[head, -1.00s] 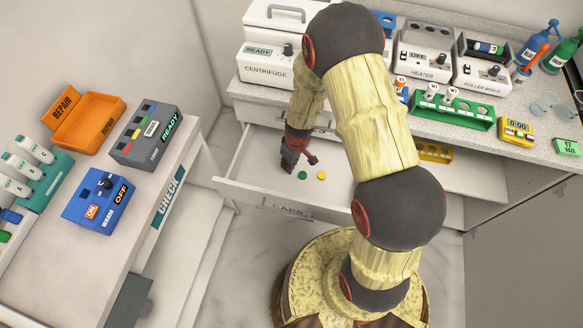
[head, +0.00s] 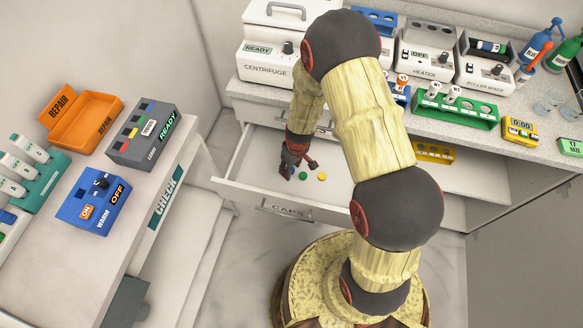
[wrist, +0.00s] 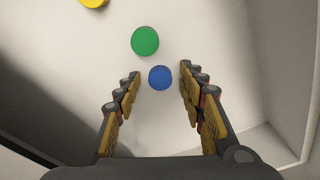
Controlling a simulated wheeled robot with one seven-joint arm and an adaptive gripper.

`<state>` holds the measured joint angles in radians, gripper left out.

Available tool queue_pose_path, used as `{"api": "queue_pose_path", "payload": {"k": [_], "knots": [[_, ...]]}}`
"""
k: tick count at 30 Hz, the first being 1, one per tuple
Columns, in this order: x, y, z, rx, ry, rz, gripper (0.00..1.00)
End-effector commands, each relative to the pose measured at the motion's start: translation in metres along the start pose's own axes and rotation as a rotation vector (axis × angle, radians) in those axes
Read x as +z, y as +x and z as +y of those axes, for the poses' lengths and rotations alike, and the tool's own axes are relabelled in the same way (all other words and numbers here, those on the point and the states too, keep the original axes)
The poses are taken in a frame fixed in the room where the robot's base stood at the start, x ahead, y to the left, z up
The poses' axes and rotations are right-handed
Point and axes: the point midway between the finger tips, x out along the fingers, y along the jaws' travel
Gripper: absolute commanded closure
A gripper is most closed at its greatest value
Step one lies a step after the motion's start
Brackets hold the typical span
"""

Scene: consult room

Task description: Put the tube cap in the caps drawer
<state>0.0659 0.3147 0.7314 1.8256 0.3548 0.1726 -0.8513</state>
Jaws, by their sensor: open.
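The caps drawer (head: 240,196) is pulled out under the counter, with a CAPS label on its front. My gripper (head: 298,172) is down in it. The wrist view shows my gripper (wrist: 160,72) open, with a blue cap (wrist: 160,78) lying on the drawer floor between the fingertips and a gap on both sides. A green cap (wrist: 145,41) lies just beyond it and a yellow cap (wrist: 93,2) farther off at the picture's edge. The head view also shows the green cap (head: 303,177) and yellow cap (head: 322,176); the blue cap is hidden there.
The drawer wall (wrist: 287,80) stands to the right of my gripper in the wrist view. The counter above holds the centrifuge (head: 268,62), heater (head: 424,62) and a green tube rack (head: 455,108). A side table (head: 120,190) stands at the left.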

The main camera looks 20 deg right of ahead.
Motion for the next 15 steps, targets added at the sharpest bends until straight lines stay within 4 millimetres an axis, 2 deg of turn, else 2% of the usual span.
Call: {"api": "queue_pose_path", "payload": {"k": [8,11,15], "knots": [[0.000,-0.004,0.000,0.000,0.000,0.000,0.60],[-0.001,-0.017,0.000,0.001,0.000,0.002,0.60],[-0.002,-0.046,0.001,0.001,-0.001,0.002,0.60]]}}
